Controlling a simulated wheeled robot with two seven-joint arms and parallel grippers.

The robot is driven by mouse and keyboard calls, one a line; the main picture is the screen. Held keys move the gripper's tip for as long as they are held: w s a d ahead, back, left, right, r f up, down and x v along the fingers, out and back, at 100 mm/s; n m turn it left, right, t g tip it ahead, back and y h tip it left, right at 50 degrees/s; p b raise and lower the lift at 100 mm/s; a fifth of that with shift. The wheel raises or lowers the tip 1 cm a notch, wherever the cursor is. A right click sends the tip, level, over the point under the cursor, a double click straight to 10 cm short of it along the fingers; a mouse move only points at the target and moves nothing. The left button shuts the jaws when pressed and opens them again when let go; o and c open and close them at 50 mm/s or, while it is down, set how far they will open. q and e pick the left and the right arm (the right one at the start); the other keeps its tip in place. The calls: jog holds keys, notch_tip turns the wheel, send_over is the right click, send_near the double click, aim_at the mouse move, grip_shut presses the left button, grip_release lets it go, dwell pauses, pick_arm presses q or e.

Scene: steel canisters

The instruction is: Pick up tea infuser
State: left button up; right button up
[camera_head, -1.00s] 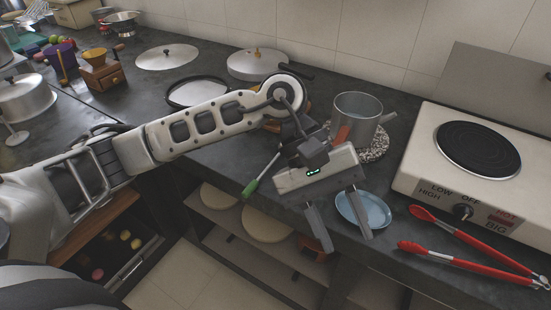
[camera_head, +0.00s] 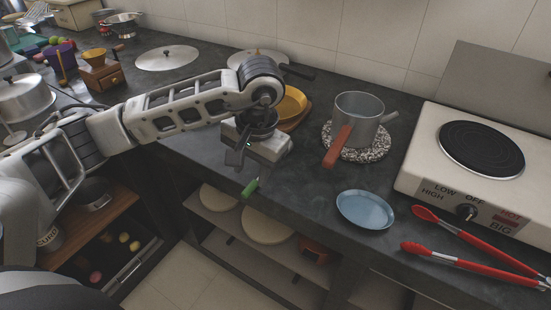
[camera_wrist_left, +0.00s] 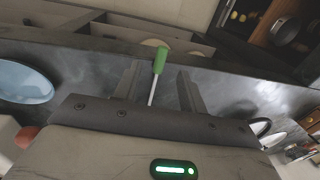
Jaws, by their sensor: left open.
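A thin metal tool with a green handle lies at the counter's front edge, its handle (camera_head: 250,187) jutting over the edge; it may be the tea infuser, but its far end is hidden. I cannot tell the height above the tool. My right gripper is not in view.
A blue plate (camera_head: 364,211) lies to the right. A grey pot (camera_head: 358,110) with a red handle stands on a speckled mat (camera_head: 374,154). A hot plate (camera_head: 482,185) and red tongs (camera_head: 455,258) are farther right. A yellow bowl (camera_head: 292,101) is behind the gripper.

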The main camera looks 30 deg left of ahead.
aim_at(248, 189)
pick_arm(q)
jog(key=f, duration=0.2)
jog(key=a+f, duration=0.1)
jog(key=f, duration=0.2)
jog(key=shift+a+f+p, duration=0.1)
jog(key=shift+f+p, duration=0.2)
jog(key=shift+p, duration=0.05)
jog(key=shift+c, duration=0.2)
grip_shut()
